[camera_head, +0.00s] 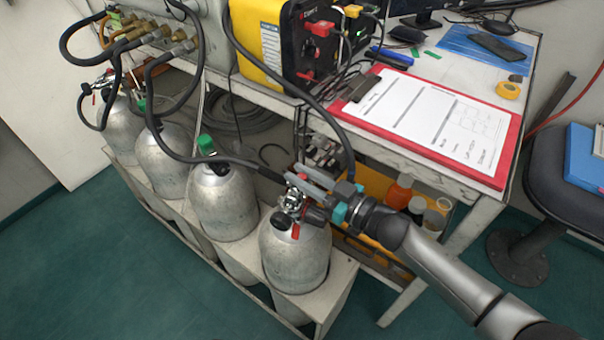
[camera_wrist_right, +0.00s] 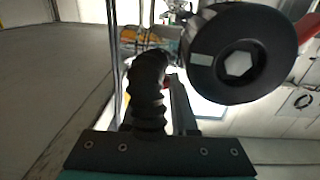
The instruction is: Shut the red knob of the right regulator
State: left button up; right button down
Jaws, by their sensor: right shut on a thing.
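The right regulator (camera_head: 291,200) sits on top of the rightmost grey cylinder (camera_head: 295,258). Its red knob (camera_head: 301,177) shows as a small red patch at the fingertips of my right gripper (camera_head: 306,180). The gripper reaches in from the right and is shut on the knob, whose grip is mostly hidden. A red tag-like part (camera_head: 295,231) hangs lower on the regulator. In the right wrist view, a round black part with a hex centre (camera_wrist_right: 238,62) and a ribbed black hose sleeve (camera_wrist_right: 147,90) cover much of the fingers. My left gripper is not in view.
Other cylinders (camera_head: 222,205) stand in the rack to the left, with black hoses above them. The bench holds a red clipboard (camera_head: 508,150) and a yellow-black unit (camera_head: 262,35). Orange and white containers (camera_head: 398,190) stand close behind my right gripper.

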jog(key=m+t+h+p, duration=0.2)
jog(key=shift+s+t, duration=0.1)
jog(key=shift+t, duration=0.2)
jog(key=shift+m+t+h, duration=0.6)
jog(key=shift+m+h, duration=0.2)
jog(key=shift+h, duration=0.1)
jog(key=shift+m+t+h, duration=0.5)
jog(key=shift+m+h, duration=0.2)
jog(key=shift+h, duration=0.3)
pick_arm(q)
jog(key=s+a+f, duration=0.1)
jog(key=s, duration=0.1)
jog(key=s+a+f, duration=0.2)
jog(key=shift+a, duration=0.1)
pick_arm(e)
jog(key=shift+h, duration=0.3)
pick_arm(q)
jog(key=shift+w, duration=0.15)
pick_arm(e)
jog(key=shift+m+t+h, duration=0.4)
jog(key=c, duration=0.7)
grip_release()
